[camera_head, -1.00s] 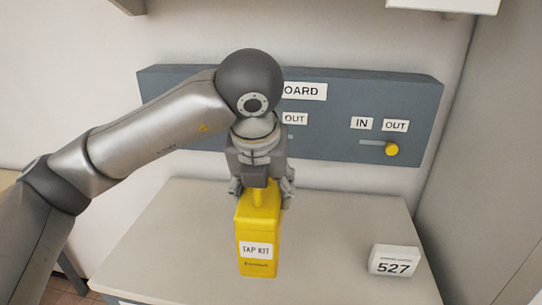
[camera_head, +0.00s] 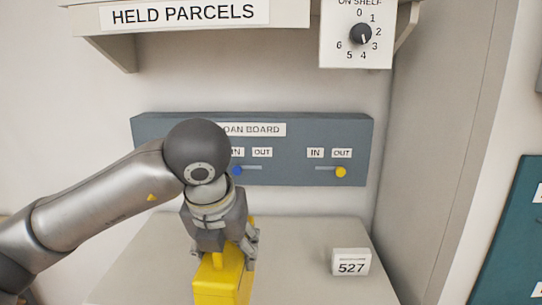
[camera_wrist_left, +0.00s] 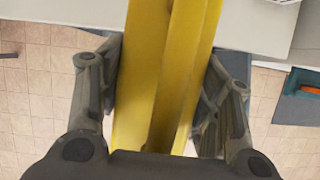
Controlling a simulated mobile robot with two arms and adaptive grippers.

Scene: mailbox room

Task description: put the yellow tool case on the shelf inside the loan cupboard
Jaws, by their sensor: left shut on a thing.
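The yellow tool case (camera_head: 222,282) is at the bottom of the head view, in front of the counter's back part, and its lower part is cut off by the frame. My left gripper (camera_head: 228,255) is above it and shut on its top handle. In the left wrist view the yellow case (camera_wrist_left: 165,70) runs between the two fingers of my left gripper (camera_wrist_left: 165,90). I cannot tell whether the case touches the counter. No loan cupboard can be made out for certain. My right gripper is not in view.
The pale counter (camera_head: 290,240) carries a white "527" sign (camera_head: 351,263) at right. Behind it hangs the grey loan board (camera_head: 290,135), with a blue knob (camera_head: 237,170) and a yellow knob (camera_head: 341,172). A held-parcels shelf (camera_head: 190,15) is above. A teal unit (camera_head: 520,240) stands far right.

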